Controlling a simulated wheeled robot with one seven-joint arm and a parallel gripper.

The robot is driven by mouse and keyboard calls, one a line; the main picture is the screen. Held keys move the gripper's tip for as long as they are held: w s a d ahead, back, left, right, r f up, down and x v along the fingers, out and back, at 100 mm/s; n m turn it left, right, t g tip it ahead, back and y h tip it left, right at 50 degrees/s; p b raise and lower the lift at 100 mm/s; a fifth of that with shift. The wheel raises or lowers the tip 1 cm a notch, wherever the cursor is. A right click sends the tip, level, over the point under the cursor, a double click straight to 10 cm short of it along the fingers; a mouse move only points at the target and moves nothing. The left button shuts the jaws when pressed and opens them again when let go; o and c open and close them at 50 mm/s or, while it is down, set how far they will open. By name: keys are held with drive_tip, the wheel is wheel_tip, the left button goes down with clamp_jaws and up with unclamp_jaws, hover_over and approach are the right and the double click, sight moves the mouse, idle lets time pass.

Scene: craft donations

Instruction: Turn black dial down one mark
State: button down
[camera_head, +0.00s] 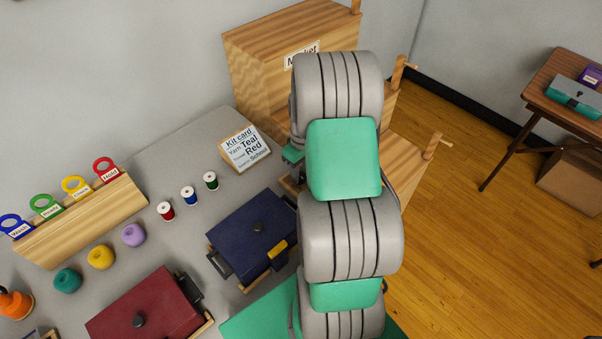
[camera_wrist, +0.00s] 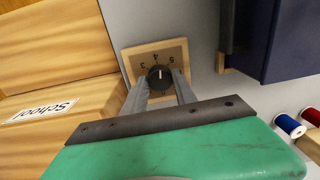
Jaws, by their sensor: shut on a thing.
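The black dial (camera_wrist: 160,77) sits on a square wooden-framed panel (camera_wrist: 131,63) in the wrist view. Numbers are printed around it; 3, 4 and 5 seem readable. Its pale pointer line faces up in the picture, roughly toward the 4, but the exact mark is hard to tell. My gripper (camera_wrist: 160,88) is shut on the dial, one grey finger on each side of it. The fingers cover the panel's lower part. In the head view my arm hides the dial and my fingertips.
The wooden School box (camera_wrist: 60,95) stands close left of the panel. A dark blue box (camera_head: 252,235), thread spools (camera_head: 189,195) and a kit card (camera_head: 244,148) are on the grey table. A wooden Market box (camera_head: 280,70) stands behind my arm.

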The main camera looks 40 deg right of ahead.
drive_tip(key=shift+n, duration=0.7)
drive_tip(key=c, duration=1)
unclamp_jaws()
drive_tip(key=r, duration=0.4)
drive_tip(key=r+b, duration=0.1)
drive_tip(key=r, duration=0.3)
drive_tip(key=shift+w+d, duration=0.1)
drive_tip(key=shift+d, duration=0.1)
drive_tip(key=shift+f, duration=0.1)
